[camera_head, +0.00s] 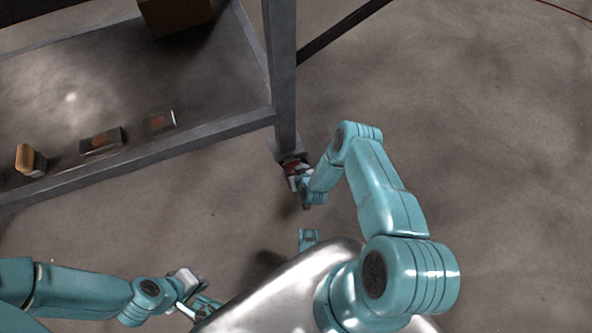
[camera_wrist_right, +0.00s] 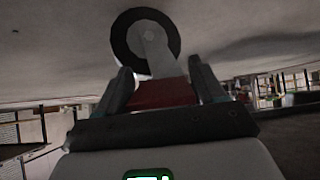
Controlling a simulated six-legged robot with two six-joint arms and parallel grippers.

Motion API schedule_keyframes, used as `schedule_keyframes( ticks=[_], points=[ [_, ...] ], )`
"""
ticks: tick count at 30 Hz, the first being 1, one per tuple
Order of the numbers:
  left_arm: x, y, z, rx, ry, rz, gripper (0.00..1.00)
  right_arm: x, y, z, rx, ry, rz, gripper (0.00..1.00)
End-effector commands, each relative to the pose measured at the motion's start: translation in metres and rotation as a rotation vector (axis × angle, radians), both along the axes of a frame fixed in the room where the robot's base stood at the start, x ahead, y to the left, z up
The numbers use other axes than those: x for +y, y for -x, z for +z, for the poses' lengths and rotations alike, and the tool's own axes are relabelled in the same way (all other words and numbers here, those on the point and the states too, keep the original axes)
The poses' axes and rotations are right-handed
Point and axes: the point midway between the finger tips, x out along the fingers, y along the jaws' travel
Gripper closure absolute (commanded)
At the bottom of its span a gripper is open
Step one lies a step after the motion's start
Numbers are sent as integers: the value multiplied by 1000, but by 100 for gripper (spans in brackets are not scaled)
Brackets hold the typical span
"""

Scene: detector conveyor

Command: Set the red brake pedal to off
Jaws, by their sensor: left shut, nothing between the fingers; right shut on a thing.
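The red brake pedal (camera_wrist_right: 163,94) sits below a caster wheel (camera_wrist_right: 146,42) in the right wrist view, between the two fingers of my right gripper (camera_wrist_right: 164,84). In the head view the pedal (camera_head: 293,163) is a small dark red patch at the foot of the grey table leg. My right gripper (camera_head: 294,178) is shut on it there. The pedal's far end and its setting are hard to make out. My left gripper (camera_head: 192,286) is shut and empty at the lower left, well away from the pedal.
A grey metal table (camera_head: 200,132) stands at the upper left. A brown box (camera_head: 175,14) and several small items, including a tan block (camera_head: 30,160), are on it. A dark bar (camera_head: 340,33) runs from the leg to the upper right. The floor (camera_head: 500,150) on the right is clear.

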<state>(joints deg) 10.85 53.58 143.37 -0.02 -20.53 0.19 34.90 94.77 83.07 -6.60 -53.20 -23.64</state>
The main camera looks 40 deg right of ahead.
Motion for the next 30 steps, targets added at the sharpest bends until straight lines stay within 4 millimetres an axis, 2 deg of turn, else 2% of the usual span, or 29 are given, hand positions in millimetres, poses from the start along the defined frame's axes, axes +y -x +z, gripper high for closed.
schedule_keyframes(
  ticks=[1, 15, 16, 17, 18, 30],
  points=[
    [0, 0, 1, 1, 0, -1, 100, -5, -4, 5, -5, 7, -7, 86],
    [0, 0, 2, 0, 0, -1, 100, -5, -5, 7, 4, 3, -6, 87],
    [0, 0, 2, 0, 0, -1, 100, -5, -5, 7, 4, 3, -6, 25],
    [0, 0, 2, 0, 0, -1, 100, -5, -5, 7, 4, 3, -6, 16],
    [0, 0, 2, 0, 0, -1, 100, -4, -5, 7, 5, 3, -6, 11],
    [0, 0, 3, 0, 0, -1, 100, -2, -3, 5, 14, -3, -1, 11]
  ],
)
